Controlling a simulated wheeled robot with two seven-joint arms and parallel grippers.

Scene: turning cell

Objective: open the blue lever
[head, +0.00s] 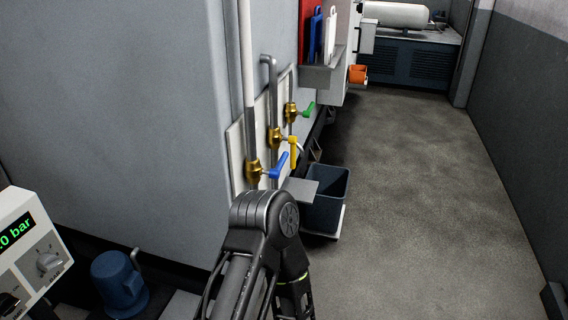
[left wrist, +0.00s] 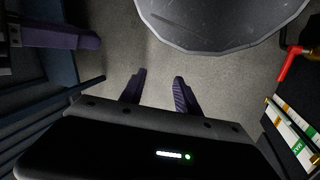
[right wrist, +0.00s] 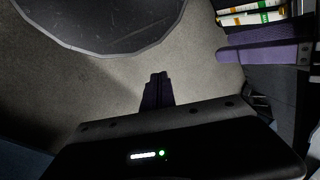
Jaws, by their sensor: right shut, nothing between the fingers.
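The blue lever (head: 279,167) sits on a brass valve (head: 254,169), the nearest of three valves on the wall panel in the head view. Its handle slants up and to the right, away from the pipe. Neither gripper shows in the head view; one of my arm joints is below the lever there, and no contact with it is visible. My left gripper (left wrist: 158,82) is open and empty over grey floor in the left wrist view. My right gripper (right wrist: 158,78) is shut and empty over the floor in the right wrist view. The blue lever is in neither wrist view.
A yellow lever (head: 294,150) and a green lever (head: 308,109) are farther along the panel (head: 236,150). A dark bin (head: 328,190) stands beyond the blue lever. A control box (head: 35,255) is at lower left. The floor (head: 420,200) on the right is clear.

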